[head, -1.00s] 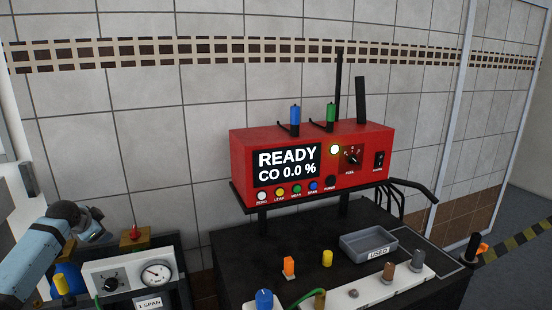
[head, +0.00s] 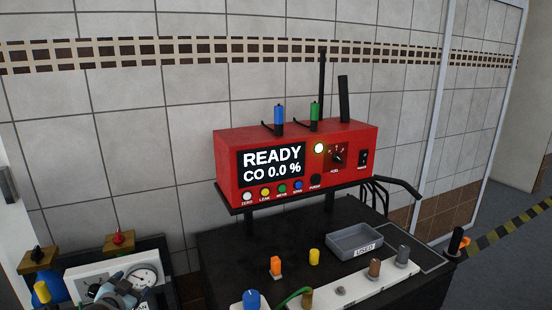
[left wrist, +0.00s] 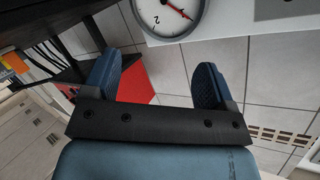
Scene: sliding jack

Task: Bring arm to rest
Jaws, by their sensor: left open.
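My left gripper (head: 122,288) is low at the bottom left of the head view, in front of the white gauge panel (head: 88,272). In the left wrist view the left gripper (left wrist: 156,80) has its two blue fingers spread apart with nothing between them. A round dial gauge (left wrist: 168,14) shows beyond the fingertips, and it also shows in the head view (head: 143,277). My right gripper is not in view.
A red analyser (head: 300,195) reading "READY CO 0.0 %" stands on a shelf above a black cart (head: 225,245). The cart carries a grey "USED" tray (head: 340,252), an orange piece (head: 276,265) and a yellow piece (head: 314,256). Striped tape (head: 500,228) crosses at right.

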